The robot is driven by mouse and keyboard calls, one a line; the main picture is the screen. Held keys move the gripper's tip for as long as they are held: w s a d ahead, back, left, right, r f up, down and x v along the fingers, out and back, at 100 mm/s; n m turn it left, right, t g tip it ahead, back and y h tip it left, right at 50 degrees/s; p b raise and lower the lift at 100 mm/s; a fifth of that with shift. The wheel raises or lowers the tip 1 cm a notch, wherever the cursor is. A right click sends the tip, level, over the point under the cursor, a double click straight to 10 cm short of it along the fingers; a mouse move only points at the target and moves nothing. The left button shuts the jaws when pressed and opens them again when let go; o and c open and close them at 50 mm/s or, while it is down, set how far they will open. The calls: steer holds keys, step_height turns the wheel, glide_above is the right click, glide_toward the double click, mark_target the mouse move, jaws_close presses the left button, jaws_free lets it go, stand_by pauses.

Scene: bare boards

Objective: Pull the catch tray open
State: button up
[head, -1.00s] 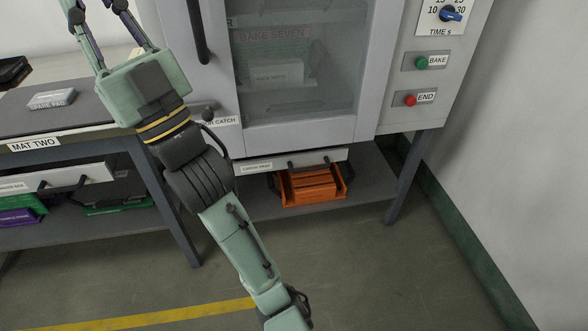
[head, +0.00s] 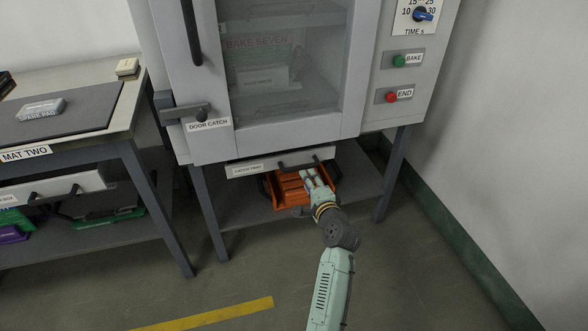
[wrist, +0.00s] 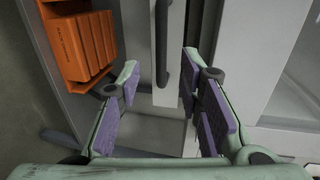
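The catch tray (head: 265,168) is a pale, labelled drawer front under the oven. It sits close against the oven's underside and looks shut. Its dark bar handle (head: 287,164) is on the right half of the front. My gripper (head: 313,174) is just in front of and below the right part of this handle, partly covering it. In the wrist view my gripper (wrist: 160,75) is open, with purple pads on both fingers. A dark bar (wrist: 161,40), which looks like the tray handle, shows between the fingertips. I cannot tell whether a finger touches it.
An orange crate (head: 283,190) stands on the shelf below the tray; it also shows in the wrist view (wrist: 82,45), close to the left finger. The oven door (head: 235,138) is shut, with the door catch (head: 190,110) at its left. The floor in front is clear.

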mark_target(300, 166)
steer(key=x, duration=0.9)
steer(key=shift+w, duration=0.1)
steer(key=shift+r, duration=0.1)
steer(key=shift+c, duration=0.2)
jaws_close()
